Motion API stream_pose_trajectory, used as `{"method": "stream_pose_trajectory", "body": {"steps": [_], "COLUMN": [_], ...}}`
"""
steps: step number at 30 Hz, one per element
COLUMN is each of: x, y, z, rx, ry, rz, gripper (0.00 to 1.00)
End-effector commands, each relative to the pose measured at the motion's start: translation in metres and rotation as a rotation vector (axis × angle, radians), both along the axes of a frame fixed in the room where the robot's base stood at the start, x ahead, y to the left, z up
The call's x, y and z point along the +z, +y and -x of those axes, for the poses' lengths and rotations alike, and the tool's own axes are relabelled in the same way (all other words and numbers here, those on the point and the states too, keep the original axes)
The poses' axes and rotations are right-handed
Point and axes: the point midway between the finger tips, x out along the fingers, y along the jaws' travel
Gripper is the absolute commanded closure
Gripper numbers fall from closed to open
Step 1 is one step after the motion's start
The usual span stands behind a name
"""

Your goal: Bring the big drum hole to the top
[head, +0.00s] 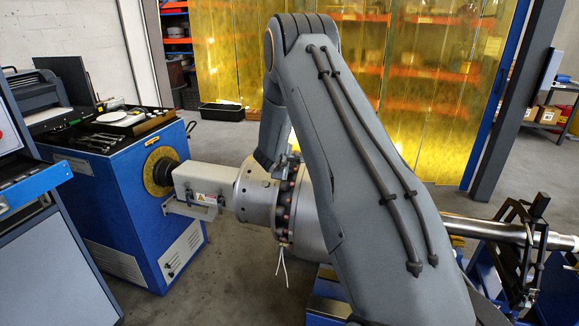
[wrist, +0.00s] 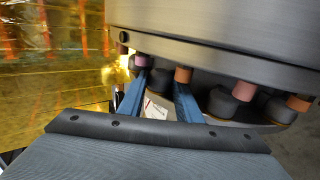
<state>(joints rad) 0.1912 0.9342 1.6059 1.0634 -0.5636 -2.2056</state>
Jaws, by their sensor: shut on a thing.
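The silver drum (head: 254,196) lies on its side at the middle of the head view, with a few small dark holes on its curved side. I cannot tell which of them is the big one. In the wrist view the brushed drum wall (wrist: 215,35) fills the top, and one dark round hole (wrist: 123,37) shows near its left end. My gripper (wrist: 160,86) has its blue fingers shut on a dark coupling pin (wrist: 160,79) of the ring beside the drum. In the head view my arm hides the fingers and part of the ring.
Several more pins, such as an orange-collared pin (wrist: 236,90), stand along the ring. A blue drive cabinet (head: 120,205) with a grey shaft housing (head: 197,182) is at left. A steel shaft (head: 490,232) runs right to a dark stand (head: 520,255). White cords hang below the ring.

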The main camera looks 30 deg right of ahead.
Motion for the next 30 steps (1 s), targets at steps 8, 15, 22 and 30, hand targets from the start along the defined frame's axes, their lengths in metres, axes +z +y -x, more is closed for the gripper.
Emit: {"method": "stream_pose_trajectory", "body": {"steps": [8, 15, 22, 30], "x": [0.0056, 0.0054, 0.0051, 0.0035], "y": [-0.0044, -0.0043, -0.0039, -0.0033], "z": [-0.0029, -0.0028, -0.0027, -0.0021], "rx": [-0.001, -0.001, -0.001, -0.001], "ry": [-0.006, -0.006, -0.005, -0.003], "rz": [0.004, 0.004, 0.003, 0.002], "gripper": [1.00, 1.00, 0.52, 0.51]}}
